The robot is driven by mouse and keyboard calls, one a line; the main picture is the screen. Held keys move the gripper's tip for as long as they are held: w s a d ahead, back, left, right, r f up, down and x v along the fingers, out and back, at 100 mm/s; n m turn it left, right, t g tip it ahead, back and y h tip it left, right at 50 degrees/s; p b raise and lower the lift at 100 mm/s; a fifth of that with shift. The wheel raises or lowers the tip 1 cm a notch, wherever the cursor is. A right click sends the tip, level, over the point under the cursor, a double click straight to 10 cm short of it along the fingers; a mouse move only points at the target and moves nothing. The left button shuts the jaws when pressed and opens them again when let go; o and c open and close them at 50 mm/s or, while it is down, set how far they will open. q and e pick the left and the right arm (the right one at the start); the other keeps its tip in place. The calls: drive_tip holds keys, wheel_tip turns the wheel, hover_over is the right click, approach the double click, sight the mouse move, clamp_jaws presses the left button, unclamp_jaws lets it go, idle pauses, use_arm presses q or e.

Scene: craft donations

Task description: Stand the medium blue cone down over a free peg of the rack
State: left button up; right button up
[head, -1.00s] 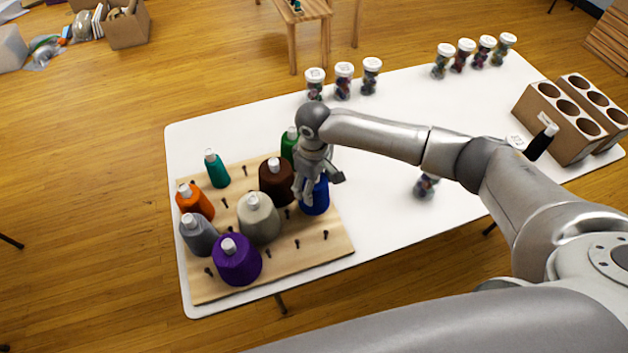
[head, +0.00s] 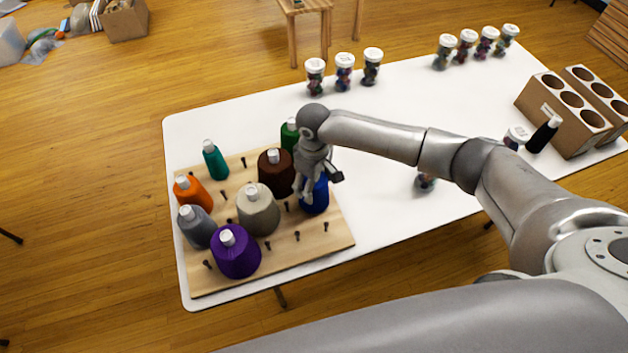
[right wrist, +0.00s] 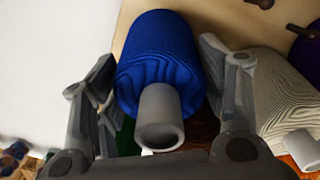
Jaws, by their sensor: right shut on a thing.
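The blue cone (head: 318,198), with a pale grey tube tip, is at the right side of the wooden peg rack (head: 335,243). My right gripper (head: 308,188) is shut on it from above. In the right wrist view the blue cone (right wrist: 155,55) lies between the two fingers, its grey tube (right wrist: 160,110) towards the camera. The cone looks upright and at or close to the board. I cannot tell whether a peg is inside it. Bare pegs show at the front right (head: 326,227) and back (head: 243,162) of the rack. My left gripper is not in view.
Brown (head: 276,172), green (head: 289,134) and cream (head: 258,212) cones stand close to the gripper. Teal (head: 214,160), orange (head: 192,194), grey (head: 196,228) and purple (head: 236,253) cones stand further left. Jars, a black cone (head: 543,135) and cardboard holders (head: 562,117) are on the white table (head: 420,100).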

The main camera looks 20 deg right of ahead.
drive_tip(key=shift+f, duration=0.2)
drive_tip(key=o, duration=1.2)
